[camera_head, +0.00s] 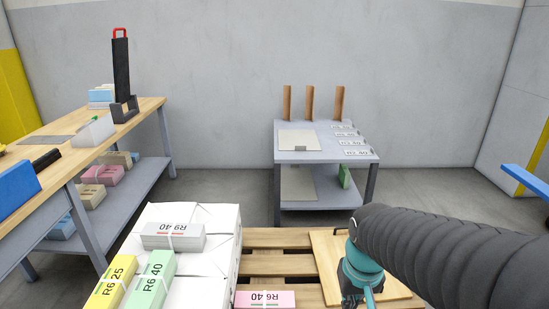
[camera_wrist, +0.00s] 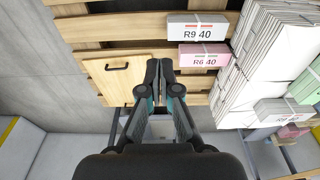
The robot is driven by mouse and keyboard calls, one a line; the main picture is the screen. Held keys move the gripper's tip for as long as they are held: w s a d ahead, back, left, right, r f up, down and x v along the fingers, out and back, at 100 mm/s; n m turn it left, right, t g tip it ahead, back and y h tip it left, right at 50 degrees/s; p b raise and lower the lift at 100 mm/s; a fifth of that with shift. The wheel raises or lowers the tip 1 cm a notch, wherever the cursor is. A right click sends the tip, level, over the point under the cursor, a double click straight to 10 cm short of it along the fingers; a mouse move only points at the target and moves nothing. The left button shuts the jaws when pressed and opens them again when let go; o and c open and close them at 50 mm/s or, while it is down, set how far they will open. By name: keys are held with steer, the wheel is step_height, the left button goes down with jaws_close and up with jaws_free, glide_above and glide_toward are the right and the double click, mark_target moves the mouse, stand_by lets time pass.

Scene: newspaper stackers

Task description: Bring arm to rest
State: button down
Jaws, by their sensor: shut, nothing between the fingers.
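My arm (camera_head: 440,255) reaches in from the right edge in the head view, low over the wooden pallet. My gripper (camera_wrist: 158,68) points down over the pallet in the wrist view, its two fingers together and empty. A wooden board with a dark handle (camera_wrist: 116,82) lies on the pallet to the left of the fingers in that view; in the head view this board (camera_head: 325,252) is partly hidden by my arm. A pink bundle marked R6 40 (camera_wrist: 192,61) and a pale bundle marked R9 40 (camera_wrist: 180,29) lie on the pallet to the right of the fingers.
A white stack (camera_head: 212,278) with grey, green (camera_head: 158,266) and yellow bundles on it stands left of my arm. A grey table (camera_head: 331,154) with three upright wooden dividers stands by the back wall. A long workbench (camera_head: 140,112) runs along the left. Floor shows between them.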

steer(key=s+r+t+p, duration=0.1)
steer(key=s+r+t, duration=0.3)
steer(key=r, duration=0.5)
steer(key=shift+s+d+r, duration=0.3)
steer(key=shift+s+d, duration=0.05)
steer(key=shift+s, duration=0.85)
